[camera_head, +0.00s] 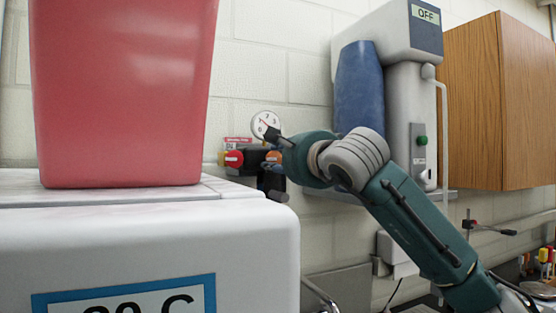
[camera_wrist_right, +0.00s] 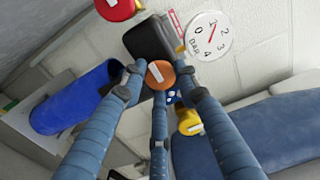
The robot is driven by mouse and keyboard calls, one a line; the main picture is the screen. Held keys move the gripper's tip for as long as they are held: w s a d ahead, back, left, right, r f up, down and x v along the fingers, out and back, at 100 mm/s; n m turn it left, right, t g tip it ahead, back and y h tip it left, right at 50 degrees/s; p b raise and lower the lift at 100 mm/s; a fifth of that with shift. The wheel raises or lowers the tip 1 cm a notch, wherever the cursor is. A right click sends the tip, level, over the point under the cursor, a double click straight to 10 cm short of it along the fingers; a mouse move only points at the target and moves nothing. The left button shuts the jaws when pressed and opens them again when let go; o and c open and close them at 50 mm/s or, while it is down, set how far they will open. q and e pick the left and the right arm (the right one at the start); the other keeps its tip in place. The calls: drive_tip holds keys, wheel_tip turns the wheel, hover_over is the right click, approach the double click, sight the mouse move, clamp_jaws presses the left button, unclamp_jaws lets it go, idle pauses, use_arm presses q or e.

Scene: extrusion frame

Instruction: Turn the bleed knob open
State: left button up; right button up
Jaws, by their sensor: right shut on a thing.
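The orange round knob (camera_wrist_right: 160,73), apparently the bleed knob, sits on a small black valve block (camera_wrist_right: 152,38) and bears a pale label. In the right wrist view, the three blue fingers of my right gripper (camera_wrist_right: 159,84) close around its rim. In the head view, the right gripper (camera_head: 277,151) reaches the wall valves from the right, with a bit of the orange knob (camera_head: 273,157) showing. A round pressure gauge (camera_wrist_right: 208,36) marked BAR stands beside the block, its red needle off zero. It also shows in the head view (camera_head: 265,124). My left gripper is not in view.
A red knob (camera_head: 234,158) is left of the block. A yellow knob (camera_wrist_right: 190,122) is close to the fingers. A big red bin (camera_head: 122,90) on a white appliance (camera_head: 160,245) fills the left. A wall unit with a blue cylinder (camera_head: 359,90) stands behind my right arm.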

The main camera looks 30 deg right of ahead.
drive_tip(key=shift+w+a+f, duration=0.1)
drive_tip(key=shift+f, duration=0.2)
drive_tip(key=o, duration=1)
drive_tip(key=shift+c, duration=0.2)
drive_tip(key=shift+o, duration=0.9)
drive_tip(key=shift+r, duration=0.2)
drive_tip(key=s, duration=1.2)
drive_tip(key=shift+a, duration=0.3)
drive_tip(key=shift+s+f, duration=0.1)
